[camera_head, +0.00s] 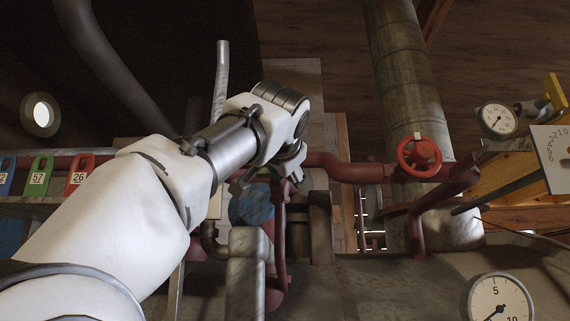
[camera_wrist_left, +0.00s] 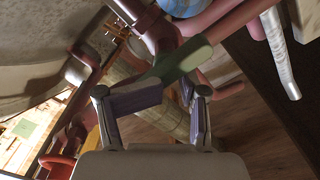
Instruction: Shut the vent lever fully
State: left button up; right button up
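A bar with a green grip (camera_wrist_left: 178,64) crosses just beyond my left fingertips in the left wrist view; it looks like the vent lever, though no label shows. My left gripper (camera_wrist_left: 168,105) has its fingers spread, with no object visibly clamped between them. The grip overlaps the fingertips in the picture, and I cannot tell if they touch. In the head view my left gripper (camera_head: 270,182) points down by the red pipes, and my arm hides the lever there. My right gripper is not in view.
A red handwheel (camera_head: 419,157) sits on the red pipe (camera_head: 345,168) to the right. Gauges (camera_head: 498,119) and (camera_head: 499,300) stand further right. Numbered tags (camera_head: 79,174) hang at the left. A grey upright tube (camera_head: 221,70) rises behind my wrist.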

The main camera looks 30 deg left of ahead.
pick_arm(q)
jog(key=b+v, duration=0.4)
jog(key=v, duration=0.5)
jog(key=shift+s, duration=0.4)
dwell(0.4)
jog(key=shift+a+r, duration=0.1)
jog(key=shift+r, duration=0.05)
dwell(1.1)
